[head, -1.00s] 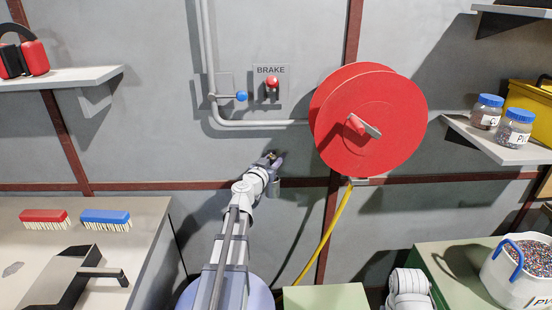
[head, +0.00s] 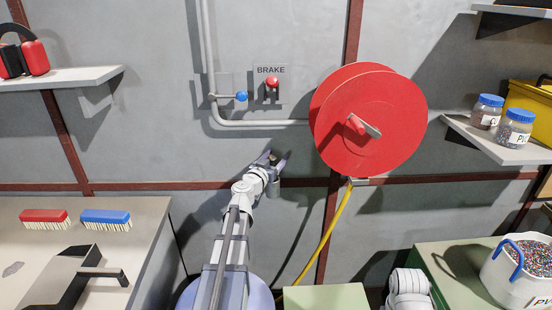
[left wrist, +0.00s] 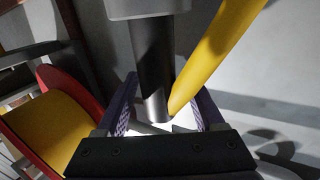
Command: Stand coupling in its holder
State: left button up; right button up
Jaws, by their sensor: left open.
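My left gripper (head: 277,161) is open in front of the wall, left of the red reel. In the left wrist view its two purple-padded fingers (left wrist: 165,108) stand apart on either side of a dark metal cylinder, which looks like the coupling (left wrist: 153,75). The cylinder's upper end meets a grey block, perhaps the holder (left wrist: 148,8); I cannot tell how far it sits in it. The yellow hose (left wrist: 215,55) reaches the cylinder's lower end in that view. A small grey part (head: 275,183) shows just below the gripper in the head view. My right gripper is out of view.
The red reel (head: 390,120) stands out from the wall close by, with the yellow hose (head: 325,240) hanging below. A red brake knob (head: 272,82) and blue-tipped lever (head: 241,96) are above the gripper. A bench with brushes (head: 106,218) is at left, a pellet bucket (head: 515,275) at right.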

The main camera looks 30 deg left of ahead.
pick_arm(q)
jog(key=shift+s, duration=0.15)
jog(key=s, duration=0.7)
jog(key=shift+s+d, duration=0.25)
jog(key=shift+d, duration=0.1)
